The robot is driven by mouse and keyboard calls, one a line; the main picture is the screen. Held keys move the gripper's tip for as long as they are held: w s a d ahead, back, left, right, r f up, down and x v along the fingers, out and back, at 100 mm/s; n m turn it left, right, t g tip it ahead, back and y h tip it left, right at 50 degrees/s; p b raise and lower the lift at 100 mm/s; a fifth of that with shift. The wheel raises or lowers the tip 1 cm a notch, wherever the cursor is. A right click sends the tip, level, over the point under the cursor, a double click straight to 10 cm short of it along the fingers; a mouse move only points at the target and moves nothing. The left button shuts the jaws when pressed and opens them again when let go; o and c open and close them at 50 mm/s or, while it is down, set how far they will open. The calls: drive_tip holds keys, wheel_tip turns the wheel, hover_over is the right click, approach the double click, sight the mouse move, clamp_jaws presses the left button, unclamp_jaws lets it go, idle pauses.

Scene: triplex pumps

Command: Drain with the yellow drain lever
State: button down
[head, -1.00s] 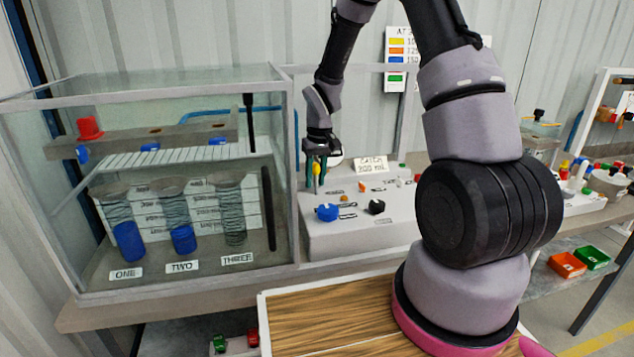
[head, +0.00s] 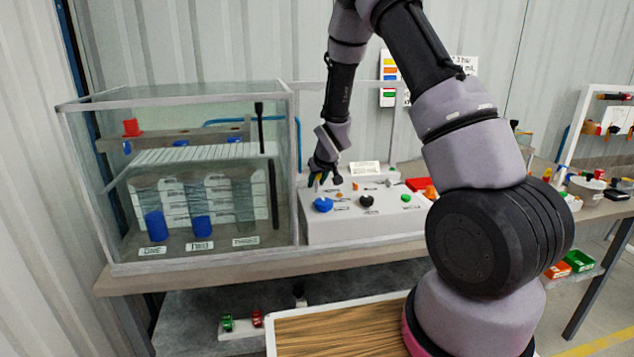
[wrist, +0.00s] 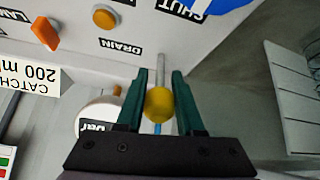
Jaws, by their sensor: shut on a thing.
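The yellow drain lever shows in the wrist view as a round yellow knob (wrist: 159,104) on a thin grey rod, close to the DRAIN label on the panel. My gripper (wrist: 160,76) has its two green fingers on either side of the knob and is shut on it. In the head view my gripper (head: 321,180) is at the left end of the grey control panel (head: 345,229) and largely hides the lever. In the clear tank (head: 112,200), cylinders ONE (head: 153,224) and TWO (head: 202,226) hold blue; THREE (head: 243,205) shows none.
The panel carries a blue knob (head: 323,204), a black knob (head: 366,201), a green button (head: 405,198) and an orange lever (wrist: 46,33). A CATCH 200 card (wrist: 33,78) and a white round gauge-like part (wrist: 98,118) are close to my gripper. The tank wall stands just left.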

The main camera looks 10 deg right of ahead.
drive_tip(key=shift+s+f+t, duration=0.1)
drive_tip(key=shift+s+t, duration=0.15)
drive_tip(key=shift+t, duration=0.05)
idle(0.4)
drive_tip(key=c, duration=0.8)
unclamp_jaws()
drive_tip(key=shift+c, duration=0.2)
drive_tip(key=v, duration=1)
drive_tip(key=shift+s+r, duration=0.25)
drive_tip(key=shift+r, duration=0.1)
drive_tip(key=shift+d, duration=0.1)
drive_tip(key=s+d+r+m, duration=0.25)
drive_tip(key=s+r, duration=0.25)
drive_tip(key=r, duration=0.5)
drive_tip(key=s+r+m, duration=0.1)
drive_tip(key=s+r, duration=0.4)
drive_tip(key=s, duration=0.3)
drive_tip(key=s+d+r+m, duration=0.1)
drive_tip(key=s+r, duration=0.4)
drive_tip(key=s, duration=0.3)
drive_tip(key=s+d+r+m+y, duration=0.1)
drive_tip(key=s+r+m, duration=0.1)
drive_tip(key=s+r, duration=0.3)
drive_tip(key=s, duration=0.3)
drive_tip(key=shift+d+g, duration=0.25)
drive_tip(key=shift+g, duration=0.15)
